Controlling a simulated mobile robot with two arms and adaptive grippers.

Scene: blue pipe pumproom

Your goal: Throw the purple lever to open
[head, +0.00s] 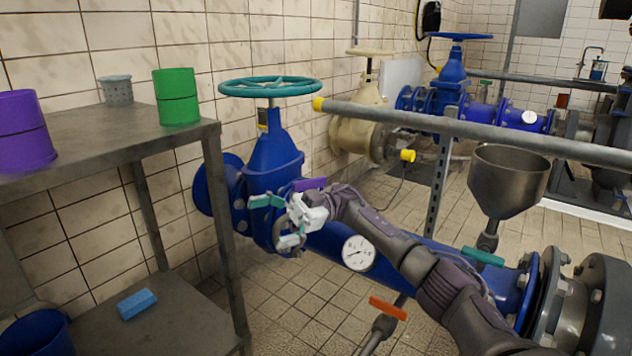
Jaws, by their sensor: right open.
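The purple lever (311,184) shows as a short bar on the blue pipework, just below the big blue valve body (272,160). Part of it is hidden behind my right gripper and wrist. My right gripper (270,222) is open, its fingers pointing left, one above the other, in front of the blue flange. The lever shows just above and behind the gripper's white body, not visibly between the fingers. I cannot tell whether they touch. My left gripper is not in view.
A grey pipe rail (480,131) crosses above my right arm. A metal shelf (80,150) with purple and green containers stands at left. A pressure gauge (358,253), a teal lever (483,256), an orange lever (388,308) and a funnel (507,180) are nearby.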

